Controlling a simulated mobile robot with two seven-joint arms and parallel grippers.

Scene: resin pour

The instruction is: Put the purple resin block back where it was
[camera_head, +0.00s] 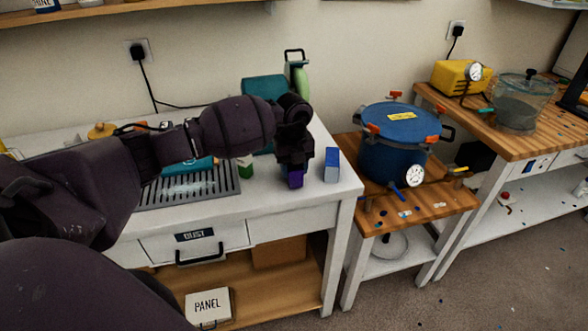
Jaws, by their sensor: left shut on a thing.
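The purple resin block (295,179) is in my left gripper (294,168), over the right part of the white table (270,206). The gripper is shut on it and hides its upper part. I cannot tell whether the block touches the tabletop. A small green and white block (245,166) stands to the left. My right gripper is not in view.
A dark slotted grille (190,188) lies left of the gripper. Teal equipment (263,88) stands behind my arm. A blue pressure pot (398,140) stands on a wooden stand to the right. The tabletop's front right corner is clear.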

